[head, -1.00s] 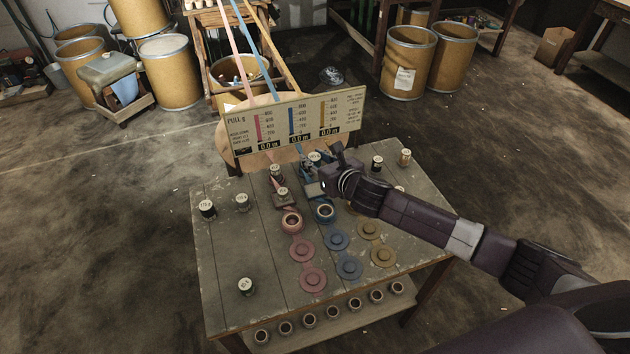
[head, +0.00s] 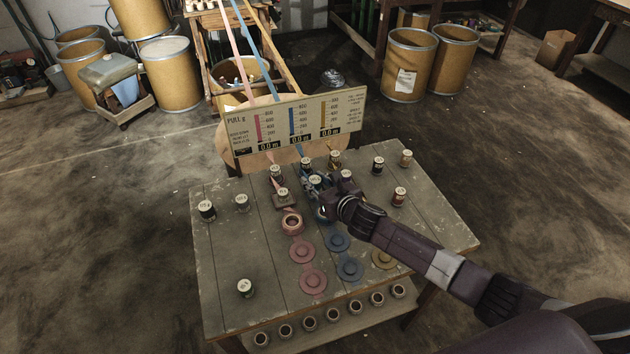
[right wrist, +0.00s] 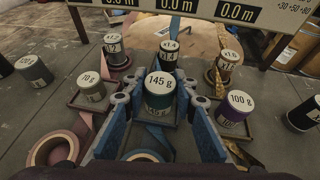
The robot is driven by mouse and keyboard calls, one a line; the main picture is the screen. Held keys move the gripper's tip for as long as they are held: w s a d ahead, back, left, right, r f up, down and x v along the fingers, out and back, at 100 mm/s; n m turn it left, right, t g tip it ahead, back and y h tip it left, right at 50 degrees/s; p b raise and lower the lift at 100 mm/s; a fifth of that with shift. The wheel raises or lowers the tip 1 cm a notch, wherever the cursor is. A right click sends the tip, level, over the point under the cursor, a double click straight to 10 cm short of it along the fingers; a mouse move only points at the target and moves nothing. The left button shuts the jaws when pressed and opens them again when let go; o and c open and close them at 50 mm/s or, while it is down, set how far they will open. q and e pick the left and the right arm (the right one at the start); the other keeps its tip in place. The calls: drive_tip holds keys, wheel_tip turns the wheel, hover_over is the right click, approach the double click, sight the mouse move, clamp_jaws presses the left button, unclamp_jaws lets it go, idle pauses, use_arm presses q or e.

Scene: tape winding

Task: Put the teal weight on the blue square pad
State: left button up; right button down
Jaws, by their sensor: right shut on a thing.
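The teal weight (right wrist: 159,98), marked 145 g, stands upright between the blue fingers of my right gripper (right wrist: 160,100), which is shut on it. In the head view the weight (head: 315,180) and the gripper (head: 316,187) are at the middle of the table, over the place of the blue square pad. The weight and fingers hide most of the pad; a bit of its edge (right wrist: 138,117) shows beside the weight in the right wrist view. I cannot tell whether the weight touches it. My left gripper is not in view.
A 70 g weight (right wrist: 91,91) on the pink pad stands left of my gripper, and a purple 100 g weight (right wrist: 234,108) stands right of it. Several marked weights stand behind, before the scale board (head: 295,125). A pink tape ring (head: 292,223) is in front. The table's left front is mostly clear.

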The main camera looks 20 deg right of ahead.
drive_tip(key=c, duration=1.6)
unclamp_jaws()
drive_tip(key=shift+f, duration=0.1)
drive_tip(key=shift+s+r, duration=0.1)
drive_tip(key=shift+r, duration=0.1)
drive_tip(key=v, duration=1.1)
drive_tip(key=shift+s+d+r, duration=0.1)
drive_tip(key=shift+s+r, duration=0.1)
drive_tip(key=shift+s, duration=0.15)
